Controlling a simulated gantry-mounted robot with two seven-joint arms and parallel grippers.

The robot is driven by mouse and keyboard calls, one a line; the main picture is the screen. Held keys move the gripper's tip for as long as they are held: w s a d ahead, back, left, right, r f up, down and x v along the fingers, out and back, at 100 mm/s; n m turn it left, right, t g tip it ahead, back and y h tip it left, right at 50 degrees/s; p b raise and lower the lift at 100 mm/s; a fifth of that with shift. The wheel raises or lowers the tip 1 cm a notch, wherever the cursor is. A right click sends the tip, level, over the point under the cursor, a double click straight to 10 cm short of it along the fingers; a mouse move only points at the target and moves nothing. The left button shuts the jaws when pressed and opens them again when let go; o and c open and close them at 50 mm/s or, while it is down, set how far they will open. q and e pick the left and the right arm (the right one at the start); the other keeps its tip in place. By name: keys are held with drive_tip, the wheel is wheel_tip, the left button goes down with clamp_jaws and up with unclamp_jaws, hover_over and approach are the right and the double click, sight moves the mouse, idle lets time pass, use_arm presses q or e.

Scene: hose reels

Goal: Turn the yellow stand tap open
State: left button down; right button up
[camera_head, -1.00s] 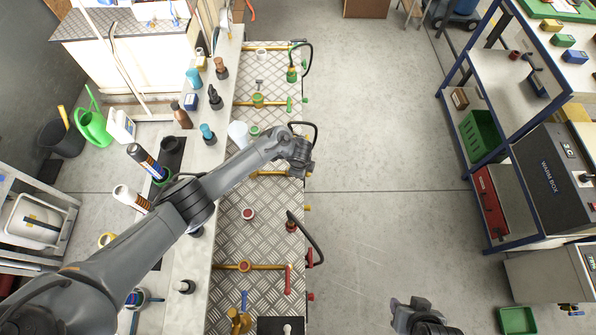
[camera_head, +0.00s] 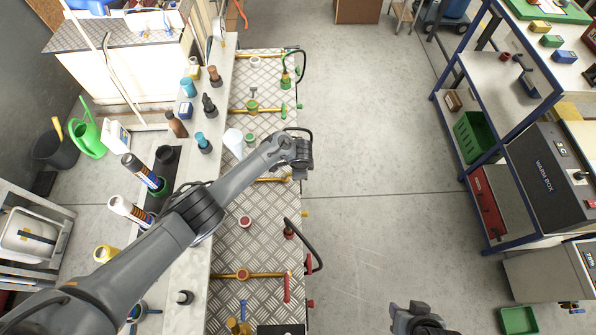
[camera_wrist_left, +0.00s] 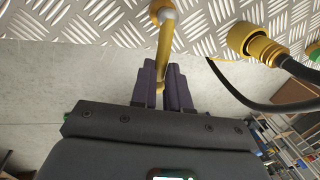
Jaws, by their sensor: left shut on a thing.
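The yellow stand tap shows as a yellow pipe (camera_head: 272,180) on the tread-plate bench in the head view, running toward my left gripper (camera_head: 300,174), which covers its end. In the left wrist view, a yellow bar (camera_wrist_left: 165,45) runs from a pale round end down between the dark fingers of my left gripper (camera_wrist_left: 164,88). The fingers are shut on this bar. The lower end of the bar is mostly hidden by the fingers. My right gripper (camera_head: 412,318) hangs over the floor at the bottom, away from the taps; its fingers are unclear.
A yellow hose fitting with a black hose (camera_wrist_left: 255,45) lies close beside the left gripper. A green-handled tap (camera_head: 254,107) stands farther back and a red-handled tap (camera_head: 287,288) nearer. Bottles line the left ledge. The floor (camera_head: 370,150) right of the bench is clear.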

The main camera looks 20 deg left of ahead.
use_arm(q)
drive_tip(key=shift+d+f, duration=0.1)
drive_tip(key=shift+f, duration=0.1)
use_arm(e)
drive_tip(key=shift+f, duration=0.1)
use_arm(q)
drive_tip(key=c, duration=1.5)
unclamp_jaws()
drive_tip(key=o, duration=0.4)
drive_tip(key=shift+w+d+r, duration=0.1)
drive_tip(key=shift+d, duration=0.15)
drive_tip(key=shift+a, duration=0.15)
use_arm(e)
drive_tip(key=shift+d, duration=0.3)
use_arm(q)
drive_tip(key=shift+r, duration=0.1)
drive_tip(key=shift+r+p, duration=0.3)
drive_tip(key=shift+r, duration=0.2)
wheel_tip(320, 180, up, 9)
drive_tip(key=s+p, duration=0.2)
drive_tip(key=shift+d+r+p, duration=0.2)
drive_tip(key=shift+d+p, duration=0.2)
use_arm(e)
wheel_tip(320, 180, up, 4)
drive_tip(key=shift+a+f, duration=0.1)
drive_tip(key=shift+f, duration=0.15)
